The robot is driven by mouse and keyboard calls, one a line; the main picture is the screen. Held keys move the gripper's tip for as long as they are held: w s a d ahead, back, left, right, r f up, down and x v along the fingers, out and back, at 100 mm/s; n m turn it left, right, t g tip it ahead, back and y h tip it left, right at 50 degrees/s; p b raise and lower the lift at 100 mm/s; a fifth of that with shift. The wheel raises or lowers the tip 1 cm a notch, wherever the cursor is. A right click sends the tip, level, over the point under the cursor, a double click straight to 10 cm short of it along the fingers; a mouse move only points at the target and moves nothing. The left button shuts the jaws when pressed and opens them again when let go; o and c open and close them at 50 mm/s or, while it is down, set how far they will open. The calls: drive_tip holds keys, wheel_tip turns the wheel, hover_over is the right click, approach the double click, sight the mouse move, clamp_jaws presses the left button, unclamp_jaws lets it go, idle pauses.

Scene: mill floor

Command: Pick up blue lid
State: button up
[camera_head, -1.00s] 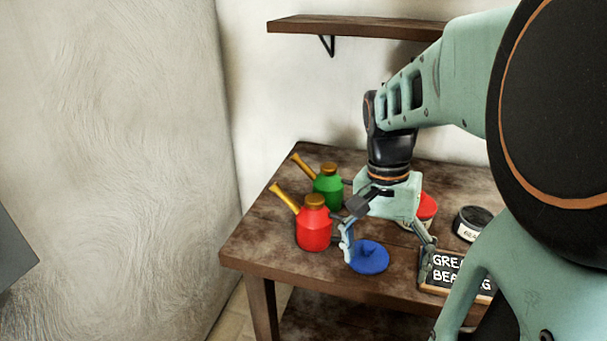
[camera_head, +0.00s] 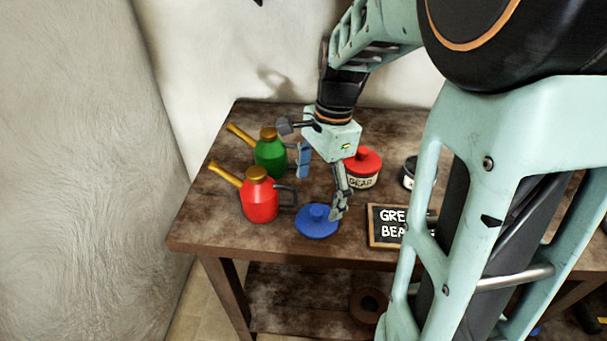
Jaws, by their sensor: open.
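The blue lid (camera_head: 316,222) lies flat on the wooden table near its front edge, with a small knob on top. My gripper (camera_head: 320,190) is open and empty. It points down over the table, just above and behind the lid. One finger is at the right rear rim of the lid; the other is behind it, towards the green can. I cannot tell whether the right finger touches the lid.
A red oil can (camera_head: 260,199) stands close left of the lid, a green one (camera_head: 270,155) behind it. A red-lidded tin (camera_head: 362,170), a dark tin (camera_head: 412,172) and a chalkboard sign (camera_head: 390,225) are to the right. The wooden table's (camera_head: 215,215) front left is clear.

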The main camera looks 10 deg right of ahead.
sight(318, 211)
wheel_tip(318, 211, down, 7)
drive_tip(key=shift+s+r+b, duration=0.1)
drive_tip(key=shift+r+b, duration=0.1)
drive_tip(key=shift+b, duration=0.25)
drive_tip(key=shift+s, duration=0.1)
drive_tip(key=c, duration=2.3)
clamp_jaws()
